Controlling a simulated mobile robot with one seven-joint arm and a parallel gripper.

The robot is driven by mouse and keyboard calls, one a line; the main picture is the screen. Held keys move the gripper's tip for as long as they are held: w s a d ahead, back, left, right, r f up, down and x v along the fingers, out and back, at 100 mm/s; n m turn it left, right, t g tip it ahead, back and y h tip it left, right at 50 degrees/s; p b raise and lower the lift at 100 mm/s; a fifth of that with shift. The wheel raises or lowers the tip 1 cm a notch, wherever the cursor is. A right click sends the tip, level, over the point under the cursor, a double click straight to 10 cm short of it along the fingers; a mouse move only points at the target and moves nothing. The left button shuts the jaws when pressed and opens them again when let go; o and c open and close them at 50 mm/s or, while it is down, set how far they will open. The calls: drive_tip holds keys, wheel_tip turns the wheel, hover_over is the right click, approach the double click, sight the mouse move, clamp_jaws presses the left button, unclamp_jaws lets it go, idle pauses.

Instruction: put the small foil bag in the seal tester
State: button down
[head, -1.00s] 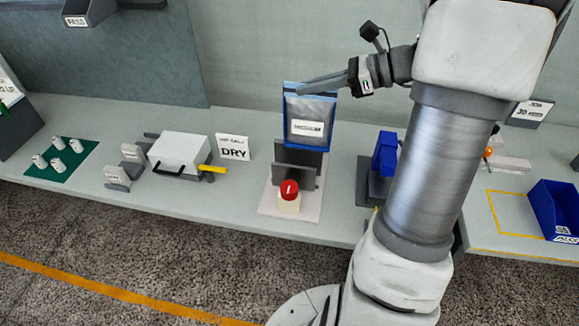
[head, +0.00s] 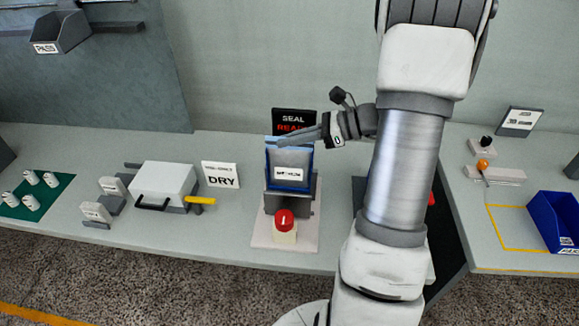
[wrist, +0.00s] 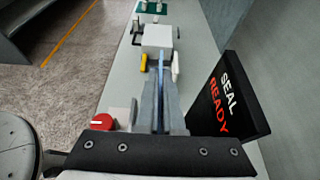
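The small foil bag (head: 289,172), silver with blue edges and a white label, hangs upright from my gripper (head: 285,141). The gripper is shut on its top edge. The bag is above the seal tester (head: 272,206), with its lower edge at the top of the grey plates; how far it sits between them I cannot tell. In the wrist view the bag (wrist: 161,62) shows edge-on as a thin blue strip between the fingers (wrist: 160,105). The tester's red button (head: 285,219) stands in front, also seen in the wrist view (wrist: 103,121).
A black "SEAL READY" sign (head: 293,118) stands behind the tester. My arm partly hides a dark station at right. A blue bin (head: 555,215) is far right.

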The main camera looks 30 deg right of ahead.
sight(289, 162)
drive_tip(key=shift+f+b, duration=0.35)
drive_tip(key=shift+f, duration=3.25)
drive_tip(key=shift+f, duration=0.1)
drive_tip(key=c, duration=1.1)
unclamp_jaws()
drive_tip(key=shift+o, duration=0.2)
drive_tip(key=v, duration=1.2)
